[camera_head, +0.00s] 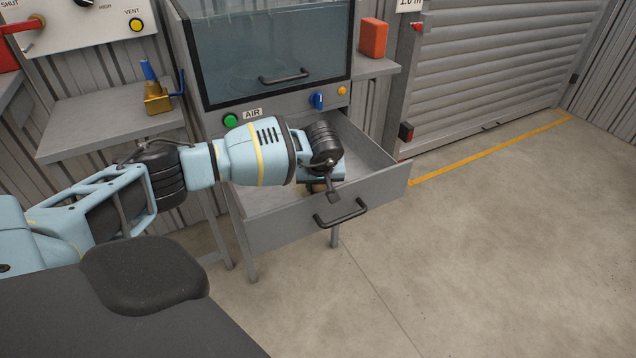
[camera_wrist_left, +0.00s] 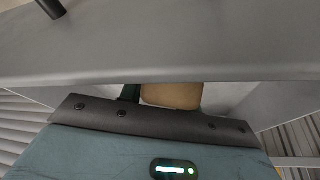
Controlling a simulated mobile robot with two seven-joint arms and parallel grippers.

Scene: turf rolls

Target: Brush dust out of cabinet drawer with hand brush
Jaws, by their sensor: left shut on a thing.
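The cabinet drawer (camera_head: 375,186) is pulled open, with a black bar handle on its front. My left arm reaches over it, and my left gripper (camera_head: 320,188) is low inside the drawer, mostly hidden by my wrist. A small brown part of the hand brush (camera_head: 318,186) shows beneath the wrist. In the left wrist view, the tan wooden brush (camera_wrist_left: 172,95) shows beside a dark finger, just behind the grey drawer front (camera_wrist_left: 160,50). My left gripper is shut on the brush. Its bristles are hidden, and I cannot make out dust. My right gripper is out of view.
The cabinet's glass-fronted upper part (camera_head: 270,45) stands above the drawer, with a green button and blue knob below it. A side shelf (camera_head: 110,125) holds a brass object with a blue top (camera_head: 155,92). A red box (camera_head: 373,38) stands at right. The floor at right is clear.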

